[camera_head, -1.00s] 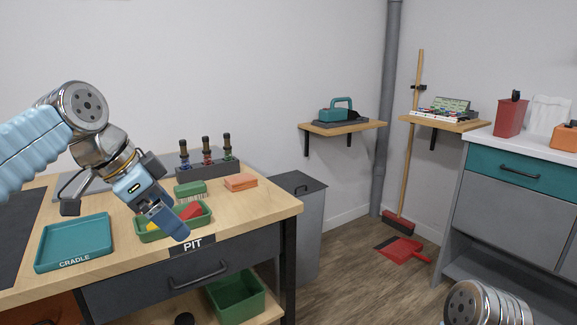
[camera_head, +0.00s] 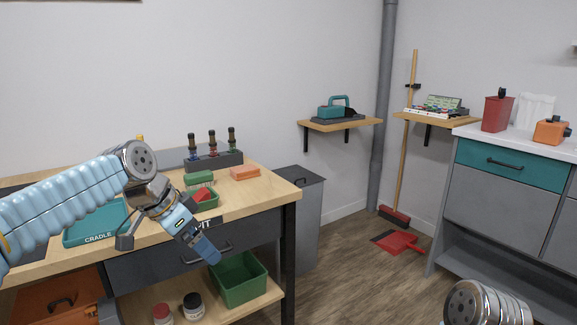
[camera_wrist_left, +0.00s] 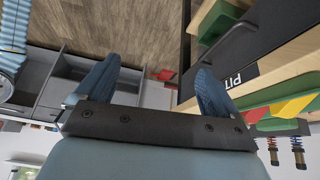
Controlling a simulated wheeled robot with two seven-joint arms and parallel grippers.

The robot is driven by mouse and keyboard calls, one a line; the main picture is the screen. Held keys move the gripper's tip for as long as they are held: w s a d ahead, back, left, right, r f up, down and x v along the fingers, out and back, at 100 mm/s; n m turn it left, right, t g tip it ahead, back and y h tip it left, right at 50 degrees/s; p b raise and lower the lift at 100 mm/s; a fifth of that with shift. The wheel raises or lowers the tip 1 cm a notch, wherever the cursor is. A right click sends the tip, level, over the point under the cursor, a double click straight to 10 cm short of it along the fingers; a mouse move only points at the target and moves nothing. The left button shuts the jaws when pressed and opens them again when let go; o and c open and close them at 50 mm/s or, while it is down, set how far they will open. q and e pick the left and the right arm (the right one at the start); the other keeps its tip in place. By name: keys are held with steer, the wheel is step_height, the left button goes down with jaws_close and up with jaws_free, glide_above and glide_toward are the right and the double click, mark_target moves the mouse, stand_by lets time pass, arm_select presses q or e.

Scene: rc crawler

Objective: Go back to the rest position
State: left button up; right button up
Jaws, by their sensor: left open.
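My left gripper (camera_head: 208,250) hangs in front of the workbench's front edge in the head view, its fingers pointing down and right. In the left wrist view its two blue fingers (camera_wrist_left: 152,88) stand apart with nothing between them. A metal part of my right arm shows at the bottom right of the head view, but its gripper is out of frame. The workbench (camera_head: 262,200) lies behind the left arm.
A dark rack (camera_head: 213,160) with several shock absorbers stands at the bench's back. A green bin (camera_head: 238,280) sits on the lower shelf. A grey trash bin (camera_head: 300,220) stands right of the bench. Open floor lies before the teal-drawer cabinet (camera_head: 510,165).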

arm_select(q)
steer(key=d+f+n+g, duration=0.1)
steer(key=d+f+n, duration=0.15)
steer(key=f, duration=1.35)
steer(key=d+f+n+g, duration=0.1)
steer(key=d+f+n, duration=0.15)
steer(key=f, duration=1.35)
steer(key=s+d+f+n, duration=0.1)
steer(key=s+f+n, duration=0.5)
steer(key=s+f, duration=1.2)
steer(key=shift+s+d+f+g, duration=0.3)
steer(key=shift+s+g, duration=0.1)
steer(key=shift+s, duration=0.7)
